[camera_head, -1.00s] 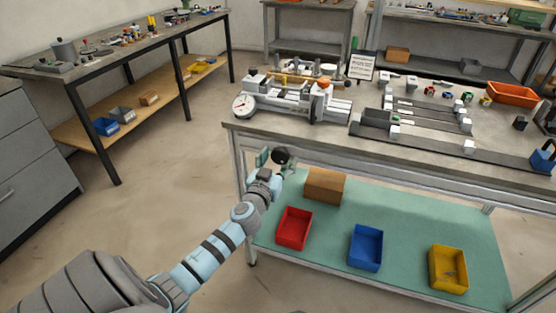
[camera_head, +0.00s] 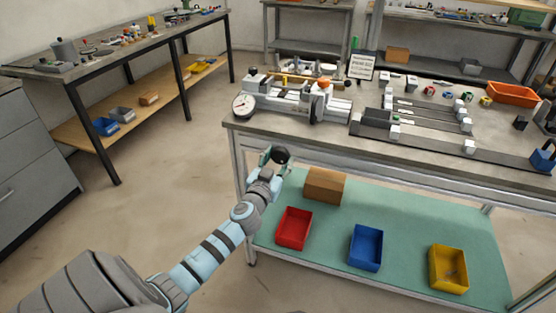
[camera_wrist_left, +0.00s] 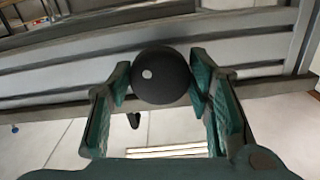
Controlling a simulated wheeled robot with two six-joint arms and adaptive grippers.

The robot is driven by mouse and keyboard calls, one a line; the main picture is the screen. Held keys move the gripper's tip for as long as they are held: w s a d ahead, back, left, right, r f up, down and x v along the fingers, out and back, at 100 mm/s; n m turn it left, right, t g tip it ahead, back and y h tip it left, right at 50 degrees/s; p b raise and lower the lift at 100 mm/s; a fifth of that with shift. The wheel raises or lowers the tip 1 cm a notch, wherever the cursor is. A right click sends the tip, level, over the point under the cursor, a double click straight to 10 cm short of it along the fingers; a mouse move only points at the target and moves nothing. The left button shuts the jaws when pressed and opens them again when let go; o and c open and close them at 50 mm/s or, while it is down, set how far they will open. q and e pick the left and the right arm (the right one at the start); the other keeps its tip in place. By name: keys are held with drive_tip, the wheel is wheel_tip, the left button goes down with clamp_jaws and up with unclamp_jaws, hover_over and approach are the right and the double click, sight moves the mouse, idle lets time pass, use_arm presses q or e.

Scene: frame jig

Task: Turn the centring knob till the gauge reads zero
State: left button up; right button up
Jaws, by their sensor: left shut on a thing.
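The centring knob is a dark round knob (camera_head: 281,154) with a white dot, at the near left edge of the workbench. It also fills the middle of the left wrist view (camera_wrist_left: 160,76). My left gripper (camera_head: 274,157) is shut on the knob; its green fingers (camera_wrist_left: 163,84) touch it on both sides. The gauge (camera_head: 243,105) is a round white dial at the left end of the grey and white jig (camera_head: 290,100) on the bench top. Its reading is too small to make out. My right gripper is not in view.
The workbench edge (camera_head: 350,150) runs just behind the knob. On the green shelf (camera_head: 400,220) below stand a brown box (camera_head: 325,186) and red (camera_head: 293,228), blue (camera_head: 365,248) and yellow (camera_head: 448,268) bins. The floor left of the bench is clear.

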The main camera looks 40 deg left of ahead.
use_arm(q)
drive_tip(key=m, duration=0.8)
drive_tip(key=shift+m, duration=0.4)
drive_tip(key=m+p, duration=0.1)
drive_tip(key=m, duration=0.3)
drive_tip(key=shift+s+m, duration=0.1)
drive_tip(key=shift+m, duration=0.2)
drive_tip(key=m+p, duration=0.1)
drive_tip(key=m, duration=0.3)
drive_tip(key=shift+a+m, duration=0.1)
drive_tip(key=shift+m, duration=0.2)
drive_tip(key=o, duration=1.1)
drive_tip(key=shift+r, duration=0.1)
